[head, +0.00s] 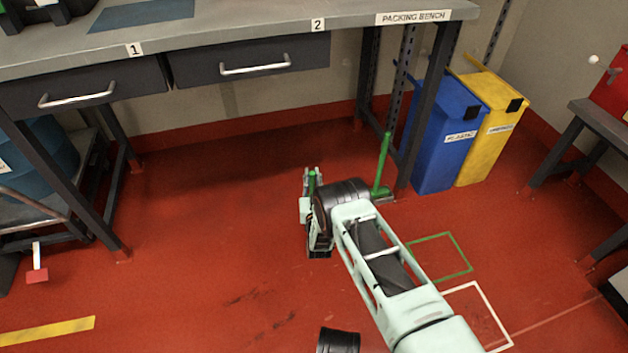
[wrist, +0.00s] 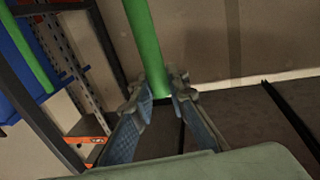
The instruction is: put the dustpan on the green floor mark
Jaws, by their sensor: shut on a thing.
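The dustpan's upright green handle (head: 312,178) shows at the tip of my arm in the head view. In the wrist view the green handle (wrist: 143,42) runs up between my fingers. My gripper (wrist: 162,98) is shut on it; the gripper also shows in the head view (head: 312,187). A dark flat part (head: 319,253), seemingly the pan, shows low beneath my gripper; my wrist hides the rest. The green floor mark (head: 468,257) is a thin square outline on the red floor, to the right of my gripper and partly behind my arm.
A second green pole (head: 383,162) stands on a green foot by the bench leg, close right of my gripper. Blue (head: 446,140) and yellow (head: 492,130) bins stand behind. A white floor outline (head: 495,318) adjoins the green one. The packing bench (head: 230,43) overhangs behind. The left floor is mostly clear.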

